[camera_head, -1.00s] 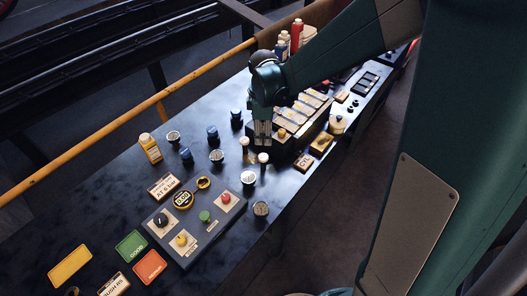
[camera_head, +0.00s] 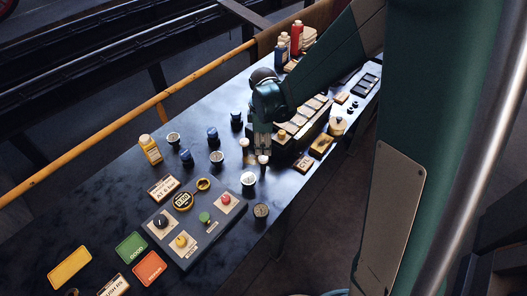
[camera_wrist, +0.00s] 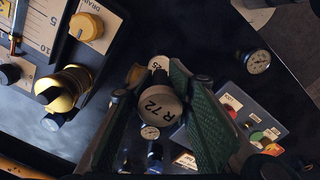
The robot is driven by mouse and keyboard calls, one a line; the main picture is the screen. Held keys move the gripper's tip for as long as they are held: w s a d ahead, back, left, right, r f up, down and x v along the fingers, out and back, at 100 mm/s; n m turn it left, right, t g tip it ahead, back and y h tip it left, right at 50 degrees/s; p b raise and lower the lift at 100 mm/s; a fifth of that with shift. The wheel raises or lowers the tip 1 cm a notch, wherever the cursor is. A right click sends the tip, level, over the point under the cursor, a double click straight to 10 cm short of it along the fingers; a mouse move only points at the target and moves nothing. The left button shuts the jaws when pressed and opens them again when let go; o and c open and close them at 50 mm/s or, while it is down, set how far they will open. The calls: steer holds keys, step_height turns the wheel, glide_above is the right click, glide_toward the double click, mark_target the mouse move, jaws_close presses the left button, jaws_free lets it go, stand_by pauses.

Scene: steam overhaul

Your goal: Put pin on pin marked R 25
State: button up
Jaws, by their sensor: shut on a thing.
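My gripper (camera_wrist: 158,78) is shut on a round-capped piece marked R 72 (camera_wrist: 159,105), seen between its green finger pads in the wrist view. A smaller pale round top (camera_wrist: 158,62) shows just beyond that cap; its marking is not readable. In the head view my gripper (camera_head: 261,150) points down over the bench. A white-topped pin (camera_head: 244,142) stands just left of it, and another white top (camera_head: 263,159) is right at the fingertips. I cannot tell whether the held piece touches anything below. I see no R 25 marking.
A control panel (camera_head: 190,243) with coloured knobs lies front left. Dark-bodied gauges (camera_head: 216,157) and a white-faced gauge (camera_head: 248,178) stand nearby. A long rack (camera_head: 300,125) and wooden blocks (camera_head: 320,146) are close on the right.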

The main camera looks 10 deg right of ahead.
steer(key=shift+f, duration=1.45)
steer(key=shift+f, duration=0.15)
steer(key=o, duration=1.3)
steer(key=shift+c, duration=0.2)
steer(key=shift+r, duration=0.2)
steer(key=shift+r, duration=6)
